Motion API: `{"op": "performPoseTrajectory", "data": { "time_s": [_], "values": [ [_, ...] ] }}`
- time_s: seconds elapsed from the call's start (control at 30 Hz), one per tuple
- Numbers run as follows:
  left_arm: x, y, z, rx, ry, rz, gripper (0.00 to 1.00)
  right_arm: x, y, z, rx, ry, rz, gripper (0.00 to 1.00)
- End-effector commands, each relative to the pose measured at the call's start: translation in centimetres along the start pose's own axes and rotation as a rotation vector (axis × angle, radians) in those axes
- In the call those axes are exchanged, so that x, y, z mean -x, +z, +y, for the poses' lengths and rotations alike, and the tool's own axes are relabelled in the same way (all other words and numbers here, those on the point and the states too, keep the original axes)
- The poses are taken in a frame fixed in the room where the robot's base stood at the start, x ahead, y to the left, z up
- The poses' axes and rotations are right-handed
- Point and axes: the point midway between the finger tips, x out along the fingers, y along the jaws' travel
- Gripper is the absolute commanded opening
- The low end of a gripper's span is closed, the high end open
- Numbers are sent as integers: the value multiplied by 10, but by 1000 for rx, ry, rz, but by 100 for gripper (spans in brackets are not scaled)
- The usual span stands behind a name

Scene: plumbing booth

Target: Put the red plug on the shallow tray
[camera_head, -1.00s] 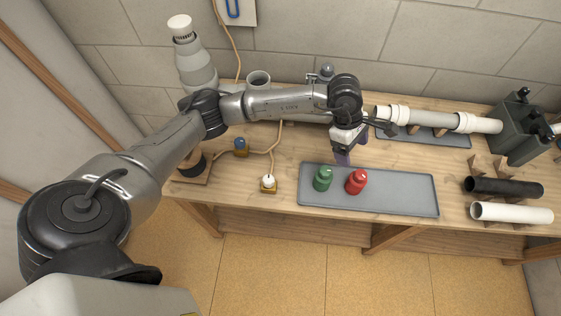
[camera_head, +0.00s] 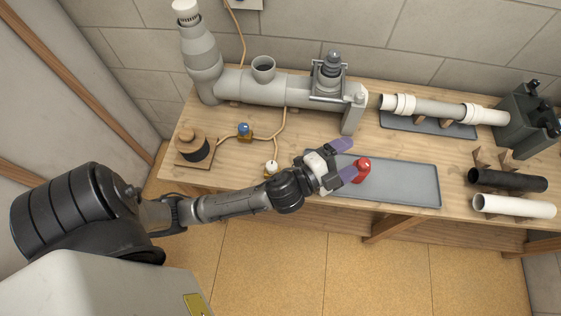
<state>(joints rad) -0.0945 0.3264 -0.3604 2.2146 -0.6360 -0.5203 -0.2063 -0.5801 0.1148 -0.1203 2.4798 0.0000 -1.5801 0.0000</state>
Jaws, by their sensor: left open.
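The red plug (camera_head: 363,169) stands upright on the shallow grey tray (camera_head: 410,182), near the tray's left part. My left gripper (camera_head: 350,160) reaches in from the left with its two purple fingers spread open. Its nearer finger overlaps the red plug's left side in the picture; I cannot tell whether they touch. The green plug is not visible now; the gripper covers the left end of the tray. My right gripper is not in view.
Behind stands a grey pipe assembly (camera_head: 255,88). A second tray (camera_head: 440,127) sits below a white-collared pipe (camera_head: 430,107). Black (camera_head: 508,180) and white (camera_head: 513,206) pipes lie at right, near a dark vise (camera_head: 525,120). The tray's right half is clear.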

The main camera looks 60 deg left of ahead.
Motion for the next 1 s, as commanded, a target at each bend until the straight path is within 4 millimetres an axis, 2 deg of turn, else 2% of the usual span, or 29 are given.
{"op": "performPoseTrajectory", "data": {
  "time_s": [0.03, 0.1, 0.17, 0.2, 0.3, 0.4, 0.5, 0.6, 0.7, 1.0],
  "values": [
    [20, 22, 15, 121, 68, -143, 82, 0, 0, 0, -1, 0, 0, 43],
    [52, 50, 36, 280, 168, -340, 82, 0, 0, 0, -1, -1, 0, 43],
    [82, 68, 55, 397, 254, -499, 82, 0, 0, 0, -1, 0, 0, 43],
    [103, 77, 67, 467, 311, -598, 82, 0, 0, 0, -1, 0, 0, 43],
    [154, 89, 91, 607, 443, -812, 82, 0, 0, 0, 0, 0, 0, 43],
    [198, 92, 107, 703, 552, -978, 82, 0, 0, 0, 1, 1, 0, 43],
    [229, 90, 115, 764, 631, -1090, 82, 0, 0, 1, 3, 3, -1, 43],
    [248, 88, 119, 794, 680, -1158, 82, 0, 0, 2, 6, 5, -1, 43],
    [257, 86, 121, 809, 703, -1189, 82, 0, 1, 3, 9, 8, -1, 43],
    [258, 86, 121, 810, 708, -1194, 82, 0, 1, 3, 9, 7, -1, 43]
  ]
}}
